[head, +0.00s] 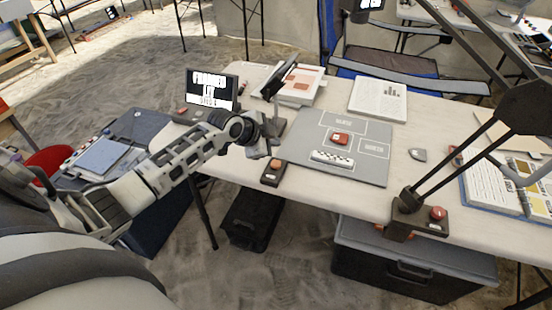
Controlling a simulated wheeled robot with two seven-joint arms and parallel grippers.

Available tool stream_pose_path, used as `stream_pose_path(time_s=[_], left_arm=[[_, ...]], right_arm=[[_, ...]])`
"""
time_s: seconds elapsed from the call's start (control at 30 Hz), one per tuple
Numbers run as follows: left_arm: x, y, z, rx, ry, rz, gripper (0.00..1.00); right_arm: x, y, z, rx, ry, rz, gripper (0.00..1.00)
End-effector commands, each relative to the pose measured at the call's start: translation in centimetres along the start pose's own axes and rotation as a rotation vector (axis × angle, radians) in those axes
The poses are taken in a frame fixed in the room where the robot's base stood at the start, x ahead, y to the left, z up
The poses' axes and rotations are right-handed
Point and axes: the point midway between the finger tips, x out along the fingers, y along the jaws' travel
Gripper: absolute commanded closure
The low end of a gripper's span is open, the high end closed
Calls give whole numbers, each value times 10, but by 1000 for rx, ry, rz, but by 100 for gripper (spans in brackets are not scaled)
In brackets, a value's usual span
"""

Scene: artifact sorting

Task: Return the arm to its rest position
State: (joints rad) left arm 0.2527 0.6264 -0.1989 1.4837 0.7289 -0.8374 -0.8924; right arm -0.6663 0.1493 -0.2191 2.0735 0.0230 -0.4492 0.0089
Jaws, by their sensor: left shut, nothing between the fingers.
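My left arm comes in from the left and reaches over the near left edge of the table. My left gripper (273,143) is shut and empty, above the table's left part, beside the grey sorting mat (292,151). The mat has white-outlined zones. A red-orange piece (340,138) lies near the mat's middle. A white piece with dark marks (331,158) lies below it on the mat. My right gripper is not in view.
The white table (411,137) also holds a small screen (211,90), papers (378,99), a grey stone-like piece (417,154), a small box with a red button (272,172) and a lamp base (415,217). Dark cases (413,262) stand below.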

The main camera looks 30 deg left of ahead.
Motion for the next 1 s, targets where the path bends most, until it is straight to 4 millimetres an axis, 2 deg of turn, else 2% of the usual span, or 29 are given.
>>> stream_pose_path(time_s=[0.67,0.73,0.77,0.87,0.97,1.0], left_arm=[[1,1,1,-1,0,1,100],[1,7,0,-3,-2,9,100],[1,12,-1,-6,-3,18,100],[0,49,-6,-32,-16,70,100],[-12,112,-13,-92,-53,151,100],[-21,140,-16,-128,-75,180,100]], right_arm=[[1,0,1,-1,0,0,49],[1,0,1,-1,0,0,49],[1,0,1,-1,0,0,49],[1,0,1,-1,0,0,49],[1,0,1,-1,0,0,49],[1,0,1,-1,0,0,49]])
